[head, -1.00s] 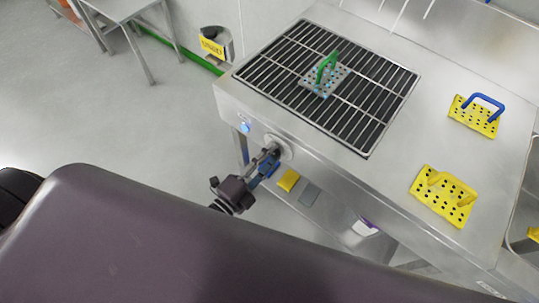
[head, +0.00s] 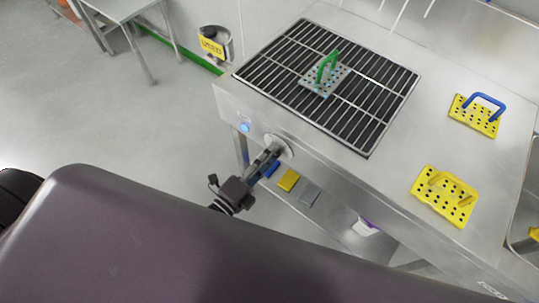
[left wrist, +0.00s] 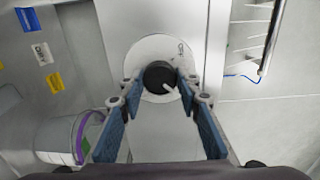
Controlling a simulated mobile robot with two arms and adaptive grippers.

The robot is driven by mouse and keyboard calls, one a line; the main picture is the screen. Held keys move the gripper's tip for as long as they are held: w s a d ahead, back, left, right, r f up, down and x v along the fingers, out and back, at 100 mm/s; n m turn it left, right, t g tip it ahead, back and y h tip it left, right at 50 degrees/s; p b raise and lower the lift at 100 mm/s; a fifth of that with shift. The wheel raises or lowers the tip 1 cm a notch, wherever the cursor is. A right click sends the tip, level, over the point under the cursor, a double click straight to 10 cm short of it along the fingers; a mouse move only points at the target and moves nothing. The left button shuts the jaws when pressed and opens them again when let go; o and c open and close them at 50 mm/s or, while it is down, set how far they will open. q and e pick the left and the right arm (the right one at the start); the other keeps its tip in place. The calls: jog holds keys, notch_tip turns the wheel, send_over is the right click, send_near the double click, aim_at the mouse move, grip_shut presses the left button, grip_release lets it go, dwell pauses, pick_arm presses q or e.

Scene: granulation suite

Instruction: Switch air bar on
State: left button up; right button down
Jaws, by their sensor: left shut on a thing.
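The black round knob (left wrist: 160,76) sits on a pale round plate (left wrist: 150,50) on the front face of the steel bench. The knob's white pointer mark points to the lower right in the left wrist view. My left gripper (left wrist: 158,84) has one finger on each side of the knob and is shut on it. In the head view the left gripper (head: 273,150) reaches the same plate (head: 280,146), and its fingers hide the knob. A blue round light (head: 245,127) is on the bench front, left of the plate. My right gripper is not in view.
The bench top has a dark slatted grille (head: 270,70) with a green-handled perforated plate (head: 325,77) on it. Yellow perforated plates, one blue-handled (head: 478,115) and one yellow-handled (head: 443,197), lie to the right. A bucket (left wrist: 65,140) stands below.

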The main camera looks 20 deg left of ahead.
pick_arm(q)
jog(key=o, duration=1.2)
jog(key=shift+c, duration=0.2)
jog(key=v, duration=1.2)
jog(key=shift+f, duration=0.1)
